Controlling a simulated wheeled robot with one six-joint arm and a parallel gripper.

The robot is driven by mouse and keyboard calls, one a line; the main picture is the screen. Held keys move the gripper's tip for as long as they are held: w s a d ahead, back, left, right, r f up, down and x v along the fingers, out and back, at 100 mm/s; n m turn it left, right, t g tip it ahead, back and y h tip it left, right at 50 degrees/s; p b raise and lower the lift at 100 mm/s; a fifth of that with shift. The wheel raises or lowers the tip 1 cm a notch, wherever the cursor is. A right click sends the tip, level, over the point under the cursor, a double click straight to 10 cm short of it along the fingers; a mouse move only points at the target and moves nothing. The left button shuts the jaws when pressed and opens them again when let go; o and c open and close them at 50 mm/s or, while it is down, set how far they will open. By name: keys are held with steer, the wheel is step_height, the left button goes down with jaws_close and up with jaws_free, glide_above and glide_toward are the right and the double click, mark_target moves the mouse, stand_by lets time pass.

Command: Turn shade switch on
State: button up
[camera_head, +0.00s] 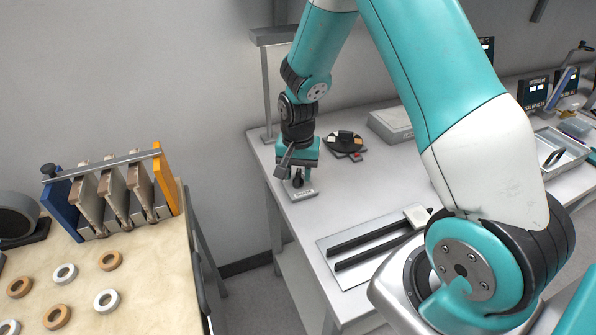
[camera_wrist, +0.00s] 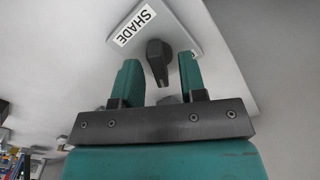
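The shade switch is a black knob (camera_wrist: 158,60) on a grey plate (camera_wrist: 182,22) with a white label (camera_wrist: 134,24) reading SHADE. Gaps show between the knob and both fingers in the wrist view. In the head view, my gripper (camera_head: 295,175) partly hides the knob.
The white table (camera_head: 380,192) holds a dark round tray (camera_head: 345,142) behind my gripper and a plate with black rails (camera_head: 370,245) in front. A lamp-like post (camera_head: 267,90) rises at the table's left edge. A wooden table (camera_head: 140,270) with rings stands left.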

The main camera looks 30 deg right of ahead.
mark_target(298, 174)
steer(key=shift+r, duration=0.1)
step_height(298, 174, up, 17)
steer(key=shift+b, duration=0.45)
steer(key=shift+r, duration=0.1)
stand_by(0.4)
steer(key=s+a+r+n+y, duration=0.2)
steer(key=s+a+n, duration=0.5)
steer(key=s, duration=0.4)
steer(key=s+a+r+n+y, duration=0.2)
steer(key=s+a+n, duration=0.6)
steer(key=s+a, duration=0.2)
steer(key=shift+s+a+r+n, duration=0.15)
steer(key=shift+s+r+n, duration=0.15)
steer(key=shift+s, duration=0.6)
